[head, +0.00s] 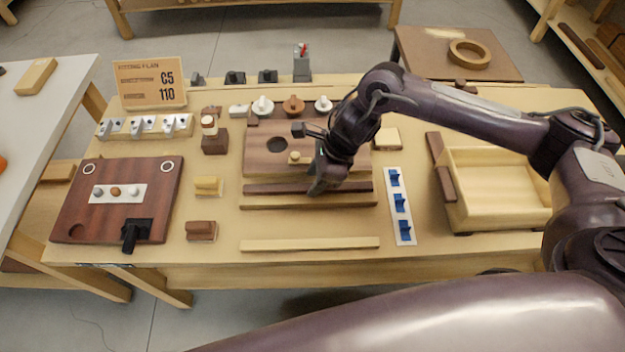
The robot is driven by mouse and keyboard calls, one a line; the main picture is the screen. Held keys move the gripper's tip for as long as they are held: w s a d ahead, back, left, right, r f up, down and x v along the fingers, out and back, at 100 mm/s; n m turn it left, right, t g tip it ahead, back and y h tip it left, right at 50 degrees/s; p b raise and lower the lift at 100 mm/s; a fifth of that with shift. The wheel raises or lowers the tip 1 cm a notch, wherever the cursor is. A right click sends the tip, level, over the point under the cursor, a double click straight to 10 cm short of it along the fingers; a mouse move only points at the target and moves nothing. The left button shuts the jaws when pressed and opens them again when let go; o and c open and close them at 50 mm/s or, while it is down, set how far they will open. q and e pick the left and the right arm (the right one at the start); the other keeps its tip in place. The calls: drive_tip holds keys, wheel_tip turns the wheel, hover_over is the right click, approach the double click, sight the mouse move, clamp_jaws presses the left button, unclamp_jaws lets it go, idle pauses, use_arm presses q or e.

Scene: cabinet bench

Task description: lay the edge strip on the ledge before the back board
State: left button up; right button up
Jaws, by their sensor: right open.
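A brown board (262,163) with a round hole and a small knob lies at the middle of the bench and looks like the back board. Along its front are a dark strip (280,188) and a lighter brown strip or ledge (290,203); which is the edge strip I cannot tell for sure. A pale loose strip (310,244) lies apart, nearer the bench's front edge. My right gripper (318,187) is open, pointing down at the dark strip; its wrist hides part of the board, and contact is unclear. My left gripper is out of view.
A white strip with blue clips (400,205) lies right of the strips. An open wooden box (495,190) stands farther right. A dark red board (117,200) and small blocks (208,186) are at left. Bare bench shows around the pale strip.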

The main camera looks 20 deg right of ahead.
drive_tip(key=b+v, duration=0.1)
drive_tip(key=v, duration=0.9)
drive_tip(key=shift+b, duration=0.35)
drive_tip(key=shift+s+d, duration=0.1)
drive_tip(key=shift+s, duration=0.05)
